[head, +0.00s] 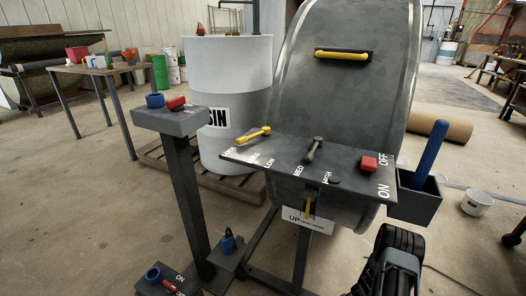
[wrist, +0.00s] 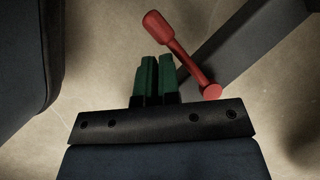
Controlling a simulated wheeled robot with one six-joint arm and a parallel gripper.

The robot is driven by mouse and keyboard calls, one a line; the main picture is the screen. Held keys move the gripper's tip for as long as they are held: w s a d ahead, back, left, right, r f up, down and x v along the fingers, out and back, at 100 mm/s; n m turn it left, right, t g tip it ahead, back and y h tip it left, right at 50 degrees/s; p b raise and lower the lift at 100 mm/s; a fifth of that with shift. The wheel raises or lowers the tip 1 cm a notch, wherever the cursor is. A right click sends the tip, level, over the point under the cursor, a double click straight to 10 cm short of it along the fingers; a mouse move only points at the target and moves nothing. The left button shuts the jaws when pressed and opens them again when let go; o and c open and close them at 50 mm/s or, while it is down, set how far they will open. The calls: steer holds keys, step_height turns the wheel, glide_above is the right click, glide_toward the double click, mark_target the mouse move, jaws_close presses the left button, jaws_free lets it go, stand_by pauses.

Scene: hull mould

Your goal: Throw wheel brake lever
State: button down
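A red lever (wrist: 181,50) with a thick handle end and a round pivot end lies slantwise in the wrist view, beside a dark grey bar. No label on it is visible, so I cannot confirm that it is the wheel brake lever. My gripper (wrist: 158,62) has green fingers set close together, with only a thin seam between them. It is left of the red lever in the picture, apart from it as far as I can tell, and holds nothing. In the head view my dark arm (head: 397,262) is at lower right; its fingertips are hidden.
A control panel (head: 285,169) carries a yellow lever (head: 253,134), a grey lever (head: 314,150) and a red switch (head: 369,163). The large grey mould (head: 352,95) stands behind it. A post (head: 184,190) and a drum (head: 231,75) stand left.

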steer(key=shift+s+a+f, duration=0.2)
steer(key=shift+s+f, duration=0.05)
steer(key=shift+f, duration=0.25)
steer(key=shift+a, duration=0.1)
steer(key=shift+w+a+f, duration=0.15)
steer(key=shift+w+a, duration=0.05)
steer(key=shift+a, duration=0.05)
steer(key=shift+a+f, duration=0.1)
